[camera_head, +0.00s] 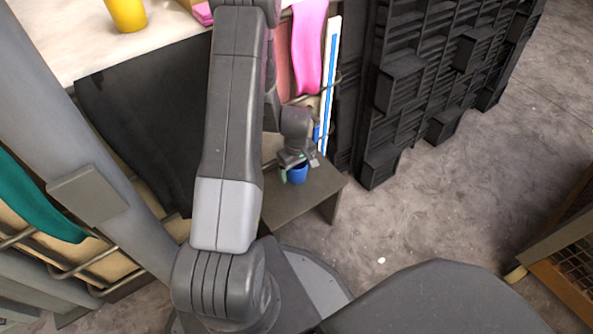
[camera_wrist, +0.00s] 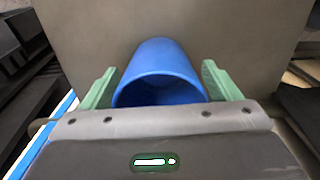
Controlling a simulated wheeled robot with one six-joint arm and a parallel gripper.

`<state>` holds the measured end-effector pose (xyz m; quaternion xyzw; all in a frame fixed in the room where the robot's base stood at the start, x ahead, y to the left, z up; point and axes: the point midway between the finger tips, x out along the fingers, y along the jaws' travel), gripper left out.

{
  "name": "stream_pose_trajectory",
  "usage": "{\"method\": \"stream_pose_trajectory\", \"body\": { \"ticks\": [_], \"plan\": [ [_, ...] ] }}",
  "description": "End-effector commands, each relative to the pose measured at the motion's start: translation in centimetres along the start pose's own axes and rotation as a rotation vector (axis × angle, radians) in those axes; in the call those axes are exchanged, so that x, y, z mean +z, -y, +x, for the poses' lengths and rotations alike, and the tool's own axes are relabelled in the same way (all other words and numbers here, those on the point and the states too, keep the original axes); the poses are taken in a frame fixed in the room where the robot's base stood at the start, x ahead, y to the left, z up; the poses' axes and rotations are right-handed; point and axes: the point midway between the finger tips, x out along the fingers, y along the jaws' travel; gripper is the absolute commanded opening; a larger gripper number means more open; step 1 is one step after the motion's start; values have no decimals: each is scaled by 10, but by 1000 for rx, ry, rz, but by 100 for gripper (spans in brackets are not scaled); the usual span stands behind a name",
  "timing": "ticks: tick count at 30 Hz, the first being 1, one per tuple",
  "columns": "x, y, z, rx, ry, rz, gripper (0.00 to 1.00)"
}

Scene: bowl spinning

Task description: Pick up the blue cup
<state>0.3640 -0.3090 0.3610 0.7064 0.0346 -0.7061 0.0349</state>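The blue cup (camera_wrist: 160,62) lies between the two green fingers of my gripper (camera_wrist: 160,92) in the wrist view, its opening facing my gripper. Gaps show between the cup and both fingers, so my gripper is open around it. In the head view the cup (camera_head: 299,174) stands on a small dark grey table (camera_head: 310,190). My gripper (camera_head: 296,170) is right above it and hides part of it.
A black slatted panel (camera_head: 400,85) stands right of the small table. A pale counter (camera_head: 75,40) with a yellow cup (camera_head: 127,13) is at upper left, with a black cloth (camera_head: 145,120) hanging from it. A wooden crate (camera_head: 560,270) stands at far right. Floor between is mostly clear.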

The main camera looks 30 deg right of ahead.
Motion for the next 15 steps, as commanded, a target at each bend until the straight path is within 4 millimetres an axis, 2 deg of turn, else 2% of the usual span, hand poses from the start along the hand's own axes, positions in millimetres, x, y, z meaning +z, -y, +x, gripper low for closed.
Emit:
{"method": "stream_pose_trajectory", "body": {
  "ticks": [1, 6, 8, 15],
  "plan": [
    [0, 0, 0, 0, 0, 0, 73],
    [0, 0, 0, 0, 0, 0, 40],
    [0, 0, 0, 0, 0, 0, 36],
    [0, 0, -1, 0, 0, 0, 36]
  ]
}}
